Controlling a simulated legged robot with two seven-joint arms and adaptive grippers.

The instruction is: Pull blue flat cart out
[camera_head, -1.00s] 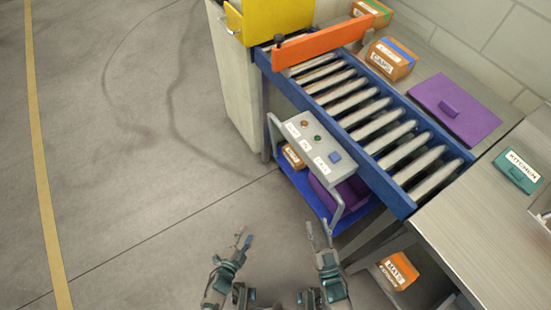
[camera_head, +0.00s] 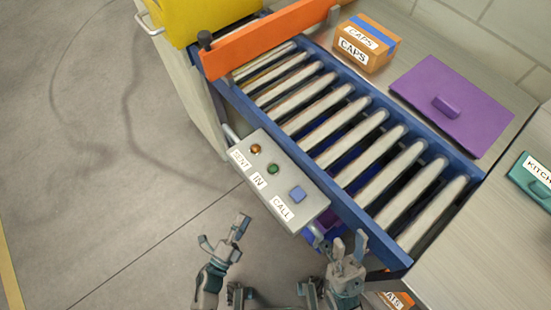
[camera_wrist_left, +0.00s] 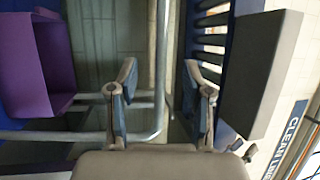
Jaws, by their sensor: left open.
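The blue flat cart (camera_head: 309,239) is under the roller conveyor; in the head view only a small blue part shows, the rest hidden by the grey button panel. Its grey tube handle shows beside the panel's left end (camera_head: 228,133). In the left wrist view the tube handle (camera_wrist_left: 161,70) runs upright between my left fingers, and a purple bin (camera_wrist_left: 35,65) is at left. My left gripper (camera_head: 224,236) is open, below and left of the panel; I cannot tell whether it touches the tube. My right gripper (camera_head: 348,245) looks open and empty, near the panel's lower right end.
The grey button panel (camera_head: 275,180) juts out from the blue-framed conveyor (camera_head: 345,130). An orange CAPS box (camera_head: 365,45) and a purple flat lid (camera_head: 450,105) lie behind. An orange MATS box (camera_head: 397,300) is low at right. The floor at left is clear.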

